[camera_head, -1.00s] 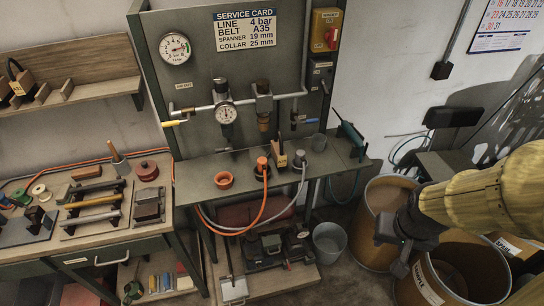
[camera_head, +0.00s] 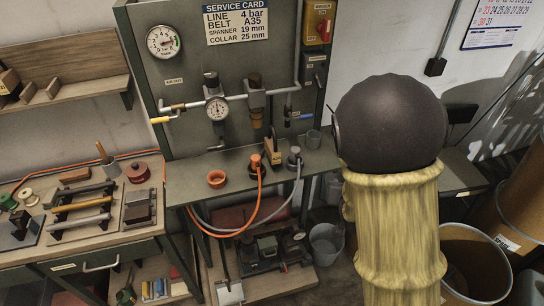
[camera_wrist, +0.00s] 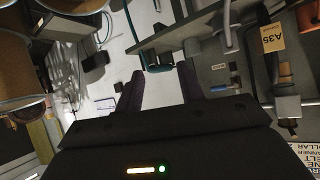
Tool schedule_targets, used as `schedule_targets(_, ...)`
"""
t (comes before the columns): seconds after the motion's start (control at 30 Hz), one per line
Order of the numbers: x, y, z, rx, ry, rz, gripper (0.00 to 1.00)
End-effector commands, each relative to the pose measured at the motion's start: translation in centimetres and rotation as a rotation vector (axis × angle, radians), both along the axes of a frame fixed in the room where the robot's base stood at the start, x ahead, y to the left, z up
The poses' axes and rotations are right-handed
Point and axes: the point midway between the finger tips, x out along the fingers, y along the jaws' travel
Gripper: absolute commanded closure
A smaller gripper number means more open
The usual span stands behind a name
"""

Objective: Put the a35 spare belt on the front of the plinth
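A tan tag marked A35 (camera_wrist: 272,37) shows beside a dark loop in the wrist view, on the bench side at right. In the head view, a tan tagged piece with a dark upper part (camera_head: 274,152) stands on the bench near the hoses; it appears to be the same thing. A low wooden base (camera_head: 290,283) under the bench carries a dark machine; I cannot tell whether this is the plinth. My gripper (camera_wrist: 158,84) has its two dark fingers apart with nothing between them. It is hidden in the head view and apart from the tag.
A grey bucket (camera_head: 326,243) stands beside the low base. Brown drums (camera_head: 478,263) stand at right. A left table carries tools. My raised arm covers the bench's right end.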

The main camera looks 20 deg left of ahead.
Motion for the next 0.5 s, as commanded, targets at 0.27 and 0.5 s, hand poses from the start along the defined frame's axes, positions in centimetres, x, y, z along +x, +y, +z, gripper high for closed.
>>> schedule_targets(0.27, 1.0, 9.2, 1.5, 0.058, -0.366, 0.246, 0.62)
schedule_targets(0.5, -0.8, 14.6, 3.7, 0.12, -0.55, 0.426, 0.62)
